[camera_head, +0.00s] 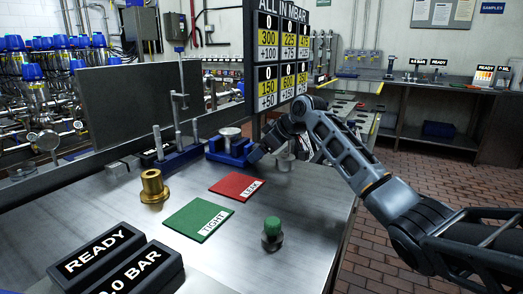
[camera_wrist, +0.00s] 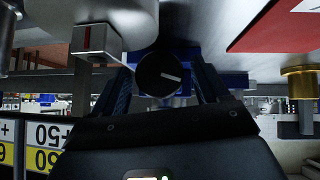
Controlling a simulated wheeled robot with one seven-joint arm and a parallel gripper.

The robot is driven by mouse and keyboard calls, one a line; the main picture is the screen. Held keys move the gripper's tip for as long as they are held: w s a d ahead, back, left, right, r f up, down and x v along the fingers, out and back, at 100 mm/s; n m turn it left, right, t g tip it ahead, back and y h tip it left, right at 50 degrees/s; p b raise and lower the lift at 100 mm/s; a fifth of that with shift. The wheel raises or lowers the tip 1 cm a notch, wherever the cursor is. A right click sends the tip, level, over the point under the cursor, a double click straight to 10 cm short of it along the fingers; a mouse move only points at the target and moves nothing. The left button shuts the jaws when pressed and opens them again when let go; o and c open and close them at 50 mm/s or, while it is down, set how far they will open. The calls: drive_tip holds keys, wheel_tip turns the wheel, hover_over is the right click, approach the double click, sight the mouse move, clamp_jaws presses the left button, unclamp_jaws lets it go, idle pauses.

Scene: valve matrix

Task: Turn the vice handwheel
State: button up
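The blue vice (camera_head: 229,148) sits on the metal bench, with a round metal part standing in it. Its handwheel shows in the wrist view as a black round knob (camera_wrist: 158,76) with a white line, the blue vice body behind it. My gripper (camera_head: 262,148) is at the right side of the vice, low over the bench, and hides the handwheel in the head view. In the wrist view the two dark fingers of my gripper (camera_wrist: 161,88) stand apart, one on each side of the handwheel. Whether they touch it cannot be told.
A red LEAK mat (camera_head: 236,186) and a green TIGHT mat (camera_head: 198,219) lie in front of the vice. A brass part (camera_head: 154,187) and a green-topped part (camera_head: 272,233) stand nearby. A number board (camera_head: 283,55) rises behind my gripper.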

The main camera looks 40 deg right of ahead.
drive_tip(key=c, duration=0.9)
drive_tip(key=shift+r+p, duration=0.1)
drive_tip(key=shift+p, duration=0.35)
drive_tip(key=shift+w+d+m+g+y+p, duration=0.1)
drive_tip(key=shift+m+g+y+p, duration=0.3)
drive_tip(key=shift+m+y+p, duration=0.35)
drive_tip(key=shift+d+m+g+y+p, duration=0.15)
drive_tip(key=shift+m+g+y+p, duration=0.25)
drive_tip(key=shift+y, duration=0.75)
drive_tip(key=shift+f+m+y+b, duration=0.25)
drive_tip(key=shift+m+y, duration=0.2)
drive_tip(key=shift+y, duration=0.25)
drive_tip(key=shift+d+r, duration=0.1)
drive_tip(key=o, duration=1)
